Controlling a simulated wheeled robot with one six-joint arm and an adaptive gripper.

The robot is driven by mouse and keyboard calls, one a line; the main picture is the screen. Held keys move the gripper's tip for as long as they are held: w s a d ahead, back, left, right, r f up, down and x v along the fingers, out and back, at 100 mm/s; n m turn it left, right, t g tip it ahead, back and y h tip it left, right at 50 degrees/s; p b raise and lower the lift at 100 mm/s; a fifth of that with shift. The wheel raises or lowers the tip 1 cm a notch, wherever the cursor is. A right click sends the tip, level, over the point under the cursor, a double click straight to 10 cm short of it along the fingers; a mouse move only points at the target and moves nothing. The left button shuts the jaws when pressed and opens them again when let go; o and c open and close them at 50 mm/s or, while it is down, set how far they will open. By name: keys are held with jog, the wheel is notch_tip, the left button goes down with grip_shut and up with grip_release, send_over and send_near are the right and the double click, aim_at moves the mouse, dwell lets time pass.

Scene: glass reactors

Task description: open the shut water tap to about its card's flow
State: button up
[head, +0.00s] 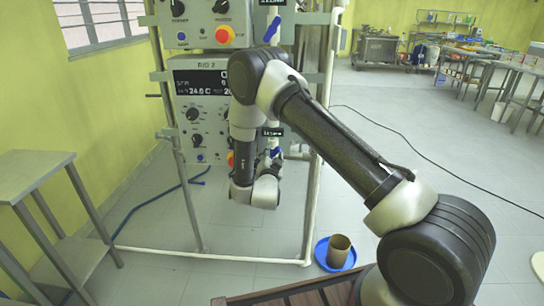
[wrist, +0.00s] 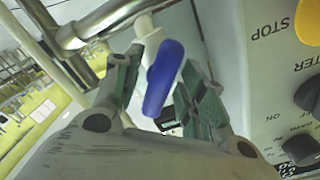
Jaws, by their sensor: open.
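A blue tap handle (wrist: 163,78) on a white valve body (wrist: 146,28) fills the middle of the wrist view. My gripper (wrist: 160,95) is open, with one finger on each side of the handle. I cannot tell whether either finger touches it. A small dark card (wrist: 171,129) shows partly behind the handle, too small to read. In the head view a blue handle (head: 275,152) sits below a dark card (head: 271,132), just right of my wrist. Another blue handle (head: 272,28) is higher up, under its own card (head: 271,2). My fingers are hidden in the head view.
A metal frame (head: 309,190) carries control boxes (head: 203,110) with knobs and stop buttons. In the wrist view a panel (wrist: 275,110) is close on the right and a metal pipe (wrist: 100,18) at the upper left. A brown cup stands on a blue plate (head: 322,258).

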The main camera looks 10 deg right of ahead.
jog(key=shift+c, duration=0.5)
grip_shut()
jog(key=shift+m, duration=1.6)
jog(key=shift+o, duration=0.5)
grip_release()
jog(key=v, duration=1.2)
